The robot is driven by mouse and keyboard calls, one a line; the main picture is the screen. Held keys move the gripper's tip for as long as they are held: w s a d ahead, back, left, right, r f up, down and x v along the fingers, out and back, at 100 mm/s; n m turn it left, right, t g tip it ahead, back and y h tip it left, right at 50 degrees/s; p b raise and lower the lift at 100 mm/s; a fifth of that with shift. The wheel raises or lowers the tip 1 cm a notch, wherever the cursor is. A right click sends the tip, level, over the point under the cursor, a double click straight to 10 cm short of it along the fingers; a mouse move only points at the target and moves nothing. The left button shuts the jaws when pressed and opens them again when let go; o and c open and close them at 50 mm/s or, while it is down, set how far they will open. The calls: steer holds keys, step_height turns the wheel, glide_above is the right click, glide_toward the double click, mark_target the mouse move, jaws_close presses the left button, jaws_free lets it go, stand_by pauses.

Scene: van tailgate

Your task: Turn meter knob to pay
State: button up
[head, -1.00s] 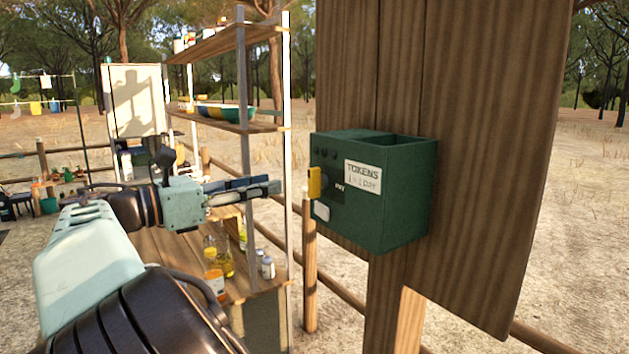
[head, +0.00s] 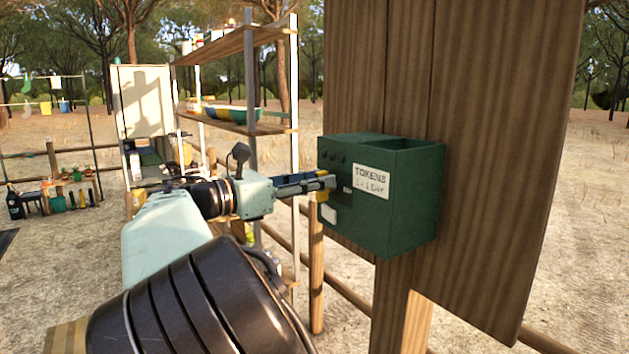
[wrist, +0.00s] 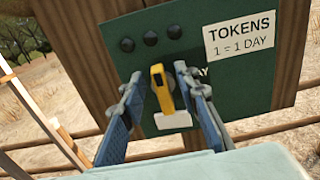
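The green token meter (head: 405,210) is fixed to a wooden board, with a white label reading "TOKENS 1 = 1 DAY" (wrist: 239,36). Its yellow knob (wrist: 161,88) stands upright, slightly tilted, on the front plate; a small part of it shows beside the fingers in the head view. My gripper (wrist: 160,98) is open, with one blue finger on each side of the knob. A small gap shows on both sides, so I see no firm grip. A white block (wrist: 173,120) sits just below the knob on the meter front.
The wooden board (head: 480,150) stands behind the meter on a post. A metal-and-wood shelf (head: 225,128) with bowls is close behind my arm on the left. A wooden rail fence runs behind the meter. Open sandy ground lies to the right.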

jaws_close()
steer(key=shift+s+d+f+m+b, duration=0.2)
steer(key=shift+f+m+b, duration=0.1)
steer(key=shift+m+b, duration=2.3)
steer(key=shift+s+d+f+m+b, duration=0.1)
steer(key=shift+s+f+m+b, duration=0.2)
steer(key=shift+m+b, duration=2.35)
steer(key=shift+s+d+f+m+b, duration=0.25)
steer(key=shift+m+b, duration=0.95)
steer(key=shift+m, duration=2.75)
steer(key=shift+w+a, duration=0.1)
steer(key=shift+o, duration=0.3)
jaws_free()
